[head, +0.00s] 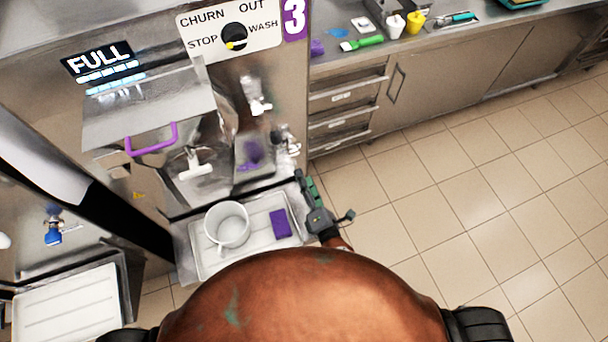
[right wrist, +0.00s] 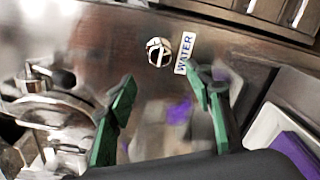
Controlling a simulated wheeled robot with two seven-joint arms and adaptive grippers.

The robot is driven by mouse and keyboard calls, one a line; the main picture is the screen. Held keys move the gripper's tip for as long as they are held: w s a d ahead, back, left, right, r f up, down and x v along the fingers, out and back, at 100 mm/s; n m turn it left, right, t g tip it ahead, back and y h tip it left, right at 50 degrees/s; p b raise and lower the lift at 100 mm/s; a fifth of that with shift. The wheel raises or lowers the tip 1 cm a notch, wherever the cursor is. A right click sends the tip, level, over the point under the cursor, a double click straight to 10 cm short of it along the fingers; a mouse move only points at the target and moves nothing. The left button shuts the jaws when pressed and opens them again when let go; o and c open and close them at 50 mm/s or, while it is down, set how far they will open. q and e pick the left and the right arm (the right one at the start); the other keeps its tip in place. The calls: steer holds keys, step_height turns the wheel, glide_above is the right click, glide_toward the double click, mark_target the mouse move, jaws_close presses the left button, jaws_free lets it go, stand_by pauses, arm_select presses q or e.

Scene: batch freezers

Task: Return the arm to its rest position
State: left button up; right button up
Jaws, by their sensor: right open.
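My right gripper (head: 312,200) is beside the right end of the steel shelf of freezer number 3, with its green fingers showing. In the right wrist view, its two green fingertips (right wrist: 160,100) are spread apart with nothing between them. They face a steel panel with a round fitting (right wrist: 158,52) and a WATER label (right wrist: 186,53). My left gripper is not in view. My own rounded brown body fills the bottom middle of the head view and hides part of my right arm.
A white tray (head: 262,238) on the shelf holds a white pitcher (head: 228,224) and a purple block (head: 280,223). A dial (head: 235,37) and a purple handle (head: 152,141) are on the freezer. A counter (head: 470,45) with tools stands behind. The tiled floor (head: 450,220) at right is clear.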

stand_by(0.4)
steer(key=s+d+f+m+g+h, duration=0.1)
steer(key=s+d+f+m+g, duration=0.4)
steer(key=f, duration=0.9)
steer(key=s+d+f+m+g+h, duration=0.1)
steer(key=s+d+f+m+h, duration=0.15)
steer(key=d+f, duration=0.8)
steer(key=s+d+f+m+g+h, duration=0.1)
steer(key=s+d+f+m+g, duration=0.25)
steer(key=f, duration=1.45)
steer(key=s+d+f+m+g, duration=0.2)
steer(key=s+d+f+m, duration=0.2)
steer(key=s+f, duration=0.4)
steer(key=s+d+f+m+g, duration=0.25)
steer(key=s+f+m, duration=0.2)
steer(key=s, duration=0.65)
steer(key=s+d+f+m+g, duration=0.1)
steer(key=s+d+f+m, duration=0.1)
steer(key=s, duration=0.7)
steer(key=s+d+f+m+g, duration=0.1)
steer(key=s+d+f+m, duration=0.2)
steer(key=s, duration=0.7)
steer(key=shift+s+f+m+h, duration=0.15)
steer(key=shift+f+m+h, duration=0.2)
steer(key=shift+f+h, duration=0.15)
